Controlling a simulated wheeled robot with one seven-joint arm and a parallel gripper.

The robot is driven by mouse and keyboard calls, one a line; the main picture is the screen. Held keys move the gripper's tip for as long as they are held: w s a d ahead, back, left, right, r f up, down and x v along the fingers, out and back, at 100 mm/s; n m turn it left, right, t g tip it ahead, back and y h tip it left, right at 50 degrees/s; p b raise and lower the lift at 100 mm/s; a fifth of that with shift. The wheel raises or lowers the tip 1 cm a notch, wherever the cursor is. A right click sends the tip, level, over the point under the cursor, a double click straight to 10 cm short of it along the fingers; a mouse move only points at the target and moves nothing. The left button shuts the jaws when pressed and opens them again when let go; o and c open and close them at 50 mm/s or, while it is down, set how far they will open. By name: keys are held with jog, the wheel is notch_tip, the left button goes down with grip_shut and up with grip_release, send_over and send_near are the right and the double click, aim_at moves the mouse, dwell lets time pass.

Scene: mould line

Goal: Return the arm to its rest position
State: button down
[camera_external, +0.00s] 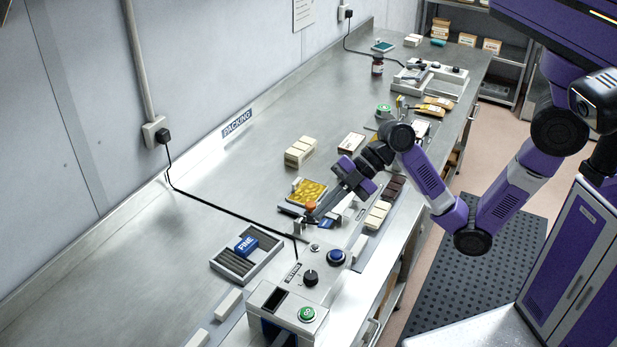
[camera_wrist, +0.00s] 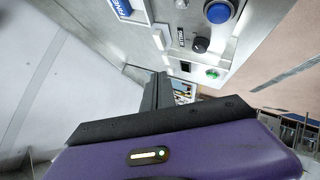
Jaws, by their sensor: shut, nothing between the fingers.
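My purple and black arm reaches from the right over the steel bench. My gripper (camera_external: 318,212) points down and to the left, its fingertips close to an orange-topped part (camera_external: 311,206) behind the control panel. I cannot tell whether they touch it. In the wrist view my gripper (camera_wrist: 158,78) shows as dark fingers, shut and empty. The arm is bent at the elbow and stretched out from the body.
A grey tray (camera_external: 217,264) holds a blue FINE block (camera_external: 246,246). Cream blocks (camera_external: 299,151) stand behind. The bench's left side is mostly clear.

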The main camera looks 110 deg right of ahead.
jog(key=w+d+r+m+t+h, duration=0.2)
jog(key=d+m+t+h, duration=0.1)
jog(key=m, duration=0.2)
jog(key=s+a+f+m+b, duration=0.1)
jog(key=s+a+f, duration=0.3)
jog(key=s, duration=0.6)
jog(key=s+a+f+m+b, duration=0.1)
jog(key=s+a+f+m, duration=0.2)
jog(key=s+a, duration=0.6)
jog(key=s+a+f+m+t+b, duration=0.1)
jog(key=s+a+f, duration=0.5)
jog(key=s, duration=0.7)
jog(key=shift+s+a+m+b, duration=0.2)
jog(key=shift+a+m+b, duration=0.2)
jog(key=shift+b, duration=0.1)
jog(key=shift+d, duration=0.15)
